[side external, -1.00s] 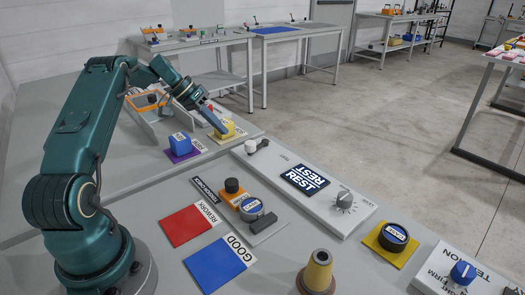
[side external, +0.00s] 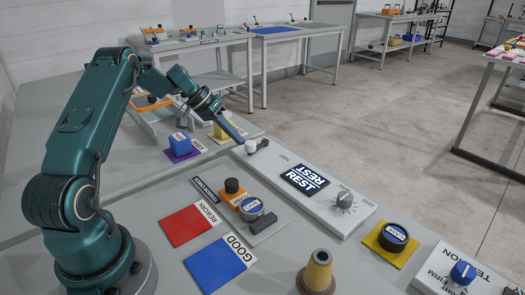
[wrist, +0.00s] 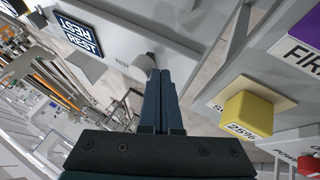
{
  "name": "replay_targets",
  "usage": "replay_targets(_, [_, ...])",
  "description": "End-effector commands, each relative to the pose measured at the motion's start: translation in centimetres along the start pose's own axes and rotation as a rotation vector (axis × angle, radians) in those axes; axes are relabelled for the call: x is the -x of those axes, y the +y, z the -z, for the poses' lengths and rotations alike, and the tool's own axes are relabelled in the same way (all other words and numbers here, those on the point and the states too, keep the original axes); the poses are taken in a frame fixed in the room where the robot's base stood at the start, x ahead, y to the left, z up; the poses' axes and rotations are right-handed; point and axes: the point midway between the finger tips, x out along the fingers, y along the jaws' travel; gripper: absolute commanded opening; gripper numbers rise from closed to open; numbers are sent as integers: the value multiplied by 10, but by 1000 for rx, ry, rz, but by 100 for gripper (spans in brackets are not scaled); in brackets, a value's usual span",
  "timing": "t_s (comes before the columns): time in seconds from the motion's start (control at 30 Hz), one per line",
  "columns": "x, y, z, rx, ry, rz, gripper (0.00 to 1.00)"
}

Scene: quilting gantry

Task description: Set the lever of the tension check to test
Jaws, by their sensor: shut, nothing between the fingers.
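The lever of the tension check has a pale round knob (side external: 250,146) and a dark pivot (side external: 263,144), at the far left end of a light grey panel (side external: 325,208). A display (side external: 304,179) on that panel reads REST. My gripper (side external: 241,139) is shut and empty, its fingertips close beside the knob on its left. In the wrist view the fingertips (wrist: 158,72) overlap the edge of the knob (wrist: 140,64); I cannot tell whether they touch. The lever's arm is partly hidden there by the fingers.
A rotary dial (side external: 344,200) stands on the same panel. A yellow block (side external: 225,129) and a blue block (side external: 180,143) are behind to the left. Red (side external: 192,224) and blue (side external: 219,262) mats lie in front. A brass-coloured cone (side external: 318,270) stands upright at the front.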

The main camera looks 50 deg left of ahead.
Motion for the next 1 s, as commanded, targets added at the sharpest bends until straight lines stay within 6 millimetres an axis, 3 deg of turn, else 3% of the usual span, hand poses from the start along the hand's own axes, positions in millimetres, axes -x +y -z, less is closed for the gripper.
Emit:
replay_targets(0.57, [-3,10,-4,86,45,44,0])
replay_targets(1.0, [-11,31,-9,203,108,107,0])
